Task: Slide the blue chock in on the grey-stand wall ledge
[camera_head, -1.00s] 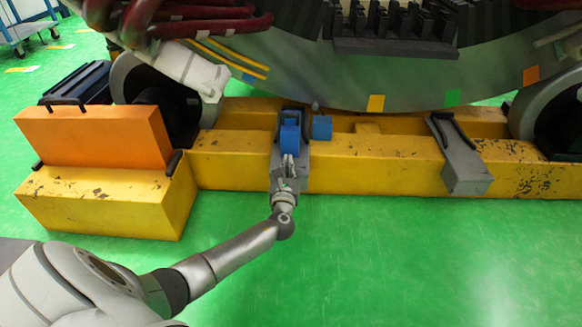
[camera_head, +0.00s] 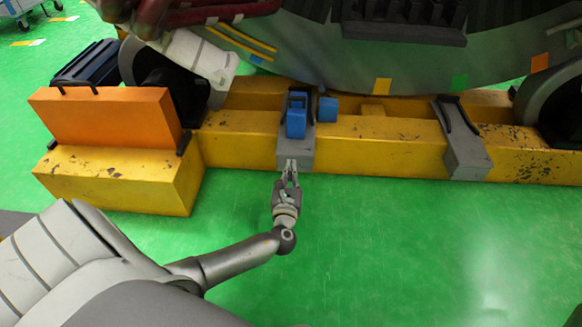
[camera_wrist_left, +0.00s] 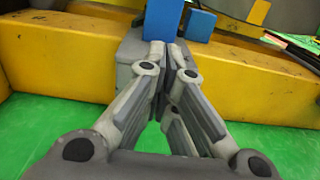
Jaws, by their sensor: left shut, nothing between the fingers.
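A blue chock (camera_head: 296,122) sits on the grey stand (camera_head: 308,160) that straddles the yellow beam. It also shows in the left wrist view (camera_wrist_left: 164,18), just beyond my fingertips. A second blue block (camera_head: 328,109) stands just right of it, behind the beam's front wall; it shows in the wrist view too (camera_wrist_left: 200,24). My left gripper (camera_head: 290,163) is shut and empty, in front of the grey stand and short of the chock. In the wrist view its fingertips (camera_wrist_left: 168,50) meet before the stand's face and hide part of it. My right gripper is not in view.
The yellow beam (camera_head: 380,150) runs across the picture, with another grey stand (camera_head: 464,150) farther right. An orange block (camera_head: 105,118) rests on a yellow step at left. The large stator hangs close above. Green floor in front is clear.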

